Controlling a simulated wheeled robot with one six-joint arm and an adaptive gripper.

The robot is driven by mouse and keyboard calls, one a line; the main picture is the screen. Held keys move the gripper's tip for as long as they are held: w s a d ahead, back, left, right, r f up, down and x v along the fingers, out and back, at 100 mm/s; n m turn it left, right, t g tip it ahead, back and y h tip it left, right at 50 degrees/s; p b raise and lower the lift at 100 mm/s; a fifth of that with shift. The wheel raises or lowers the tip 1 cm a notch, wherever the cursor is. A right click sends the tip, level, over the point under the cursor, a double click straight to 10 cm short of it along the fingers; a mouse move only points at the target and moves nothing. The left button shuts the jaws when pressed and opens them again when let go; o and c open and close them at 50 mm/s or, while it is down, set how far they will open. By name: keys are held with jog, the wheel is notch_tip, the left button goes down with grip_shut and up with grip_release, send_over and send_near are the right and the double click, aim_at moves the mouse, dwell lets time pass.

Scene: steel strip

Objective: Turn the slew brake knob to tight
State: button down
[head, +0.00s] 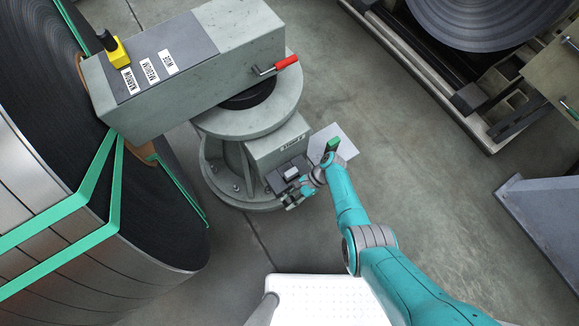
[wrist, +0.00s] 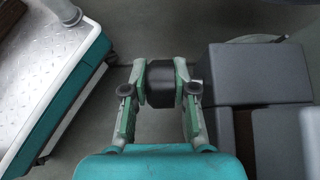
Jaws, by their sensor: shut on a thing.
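A black slew brake knob (wrist: 160,82) sits between the two fingers of my gripper (wrist: 162,92) in the wrist view. The fingers touch it on its left and right sides, so my gripper is shut on it. In the head view my gripper (head: 297,195) is at the front of the grey pedestal box (head: 270,148), by a dark fitting on its face. The knob is too small and covered there to make out. No tight or loose mark on it can be read.
The pedestal carries a grey beam with NARROW, MEDIUM and WIDE labels (head: 150,70) and a red-handled crank (head: 286,63). A large strapped steel coil (head: 150,215) stands left. In the wrist view, dark blocks (wrist: 258,74) lie close right of the fingers.

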jog(key=c, duration=1.2)
grip_release()
jog(key=shift+w+d, duration=0.1)
jog(key=v, duration=1.2)
